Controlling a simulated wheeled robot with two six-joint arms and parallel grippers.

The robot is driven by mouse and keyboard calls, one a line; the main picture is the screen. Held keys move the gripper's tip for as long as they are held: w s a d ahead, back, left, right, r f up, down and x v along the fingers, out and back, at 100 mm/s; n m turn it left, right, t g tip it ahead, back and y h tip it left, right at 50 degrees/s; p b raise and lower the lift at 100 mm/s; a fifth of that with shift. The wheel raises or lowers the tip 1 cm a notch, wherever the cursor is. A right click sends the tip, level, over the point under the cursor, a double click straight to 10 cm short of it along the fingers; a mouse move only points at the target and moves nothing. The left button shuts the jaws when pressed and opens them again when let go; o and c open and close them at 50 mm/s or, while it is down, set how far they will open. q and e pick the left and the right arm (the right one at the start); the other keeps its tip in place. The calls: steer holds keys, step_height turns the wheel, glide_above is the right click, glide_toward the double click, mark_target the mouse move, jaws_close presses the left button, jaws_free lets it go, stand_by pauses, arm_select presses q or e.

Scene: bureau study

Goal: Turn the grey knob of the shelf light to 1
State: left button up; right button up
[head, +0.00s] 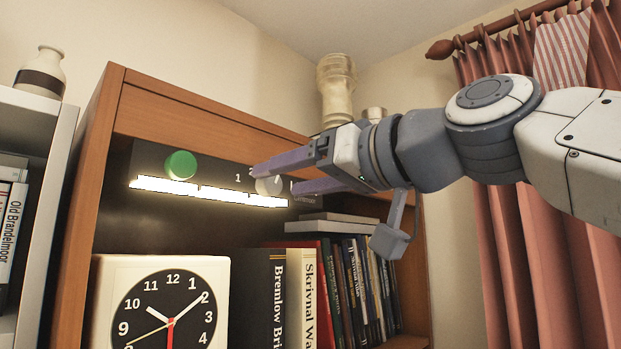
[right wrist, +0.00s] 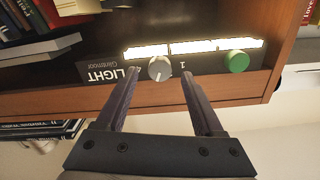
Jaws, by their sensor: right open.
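The shelf light is a dark panel (head: 221,174) under the top board of the wooden bookcase, with a lit white strip (head: 205,192). Its grey knob (head: 269,186) sits right of a printed 1; it also shows in the right wrist view (right wrist: 159,68). A green knob (head: 180,165) sits at the panel's left end. My right gripper (head: 274,178) is open, its fingers on either side of the grey knob; in the right wrist view its fingertips (right wrist: 160,73) flank the knob with gaps. Which number the knob's mark faces is hard to tell. My left gripper is not in view.
The wooden bookcase (head: 82,215) frames the light. A square clock (head: 105,318) and several books (head: 305,300) stand below the panel. A tan vase-like object (head: 336,90) stands on top. Red curtains (head: 500,260) hang at the right.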

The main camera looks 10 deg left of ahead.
steer(key=shift+x, duration=0.95)
jaws_close()
